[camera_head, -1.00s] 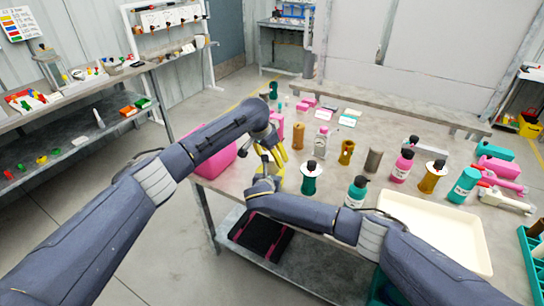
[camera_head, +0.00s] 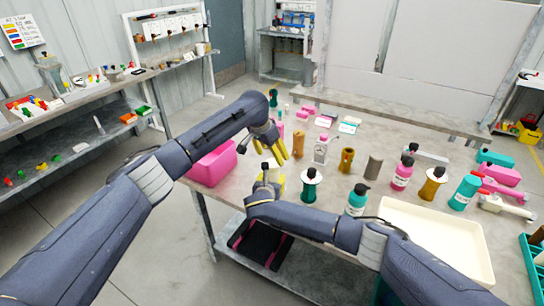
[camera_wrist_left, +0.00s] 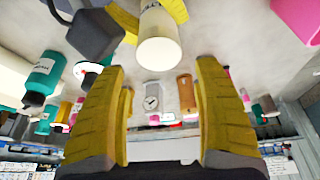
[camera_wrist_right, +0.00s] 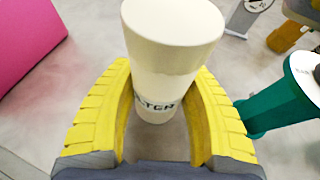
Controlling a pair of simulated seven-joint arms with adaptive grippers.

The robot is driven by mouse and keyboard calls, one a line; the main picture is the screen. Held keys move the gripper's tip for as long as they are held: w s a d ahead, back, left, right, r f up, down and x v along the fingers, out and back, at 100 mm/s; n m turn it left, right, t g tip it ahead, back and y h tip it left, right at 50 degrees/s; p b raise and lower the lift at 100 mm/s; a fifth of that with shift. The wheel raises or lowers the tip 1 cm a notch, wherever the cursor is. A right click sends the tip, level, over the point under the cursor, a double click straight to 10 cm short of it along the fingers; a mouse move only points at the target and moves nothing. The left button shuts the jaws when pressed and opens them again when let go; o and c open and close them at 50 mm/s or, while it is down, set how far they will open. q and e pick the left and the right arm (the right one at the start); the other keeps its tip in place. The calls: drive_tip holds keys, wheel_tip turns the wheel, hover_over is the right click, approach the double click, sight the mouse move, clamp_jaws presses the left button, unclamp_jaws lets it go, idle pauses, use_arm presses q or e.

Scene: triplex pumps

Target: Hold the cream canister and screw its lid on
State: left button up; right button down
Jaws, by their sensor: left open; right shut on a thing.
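The cream canister (camera_wrist_right: 172,35) is upright in my right gripper (camera_wrist_right: 164,90), whose yellow fingers close around its lower body beside the dark lettering. The left wrist view shows its smooth, flat round end (camera_wrist_left: 159,53) facing that camera. My left gripper (camera_head: 281,145) is open and empty, above and apart from the canister. Its spread fingers (camera_wrist_left: 160,110) show nothing between them in the left wrist view. In the head view my right gripper (camera_head: 275,186) is partly hidden behind my right arm.
A pink bin (camera_head: 212,164) stands left of the grippers at the table's edge. A green bottle (camera_head: 310,188) stands close on the right, with several bottles and cylinders beyond. A cream tray (camera_head: 462,240) lies at the front right. My arms come near each other.

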use_arm(q)
drive_tip(key=shift+c, duration=0.8)
drive_tip(key=shift+d+r, duration=0.15)
drive_tip(key=shift+r, duration=0.1)
drive_tip(key=w+d+r, duration=0.2)
drive_tip(key=d+r, duration=0.3)
drive_tip(key=a+n+g, duration=0.1)
drive_tip(key=n, duration=0.4)
drive_tip(key=s+a+f+n+g+y, duration=0.1)
drive_tip(key=n, duration=0.5)
drive_tip(key=a+f+n+y, duration=0.1)
drive_tip(key=a+n, duration=0.1)
drive_tip(key=n, duration=0.4)
drive_tip(key=shift+s+f+g, duration=0.15)
drive_tip(key=shift+s+g, duration=0.15)
drive_tip(key=shift+g, duration=0.1)
drive_tip(key=shift+s+a+f+n+y, duration=0.1)
drive_tip(key=shift+a+n+y, duration=0.25)
drive_tip(key=shift+n, duration=0.35)
drive_tip(key=shift+a+n, duration=0.25)
drive_tip(key=shift+n, duration=0.75)
drive_tip(key=shift+f, duration=0.15)
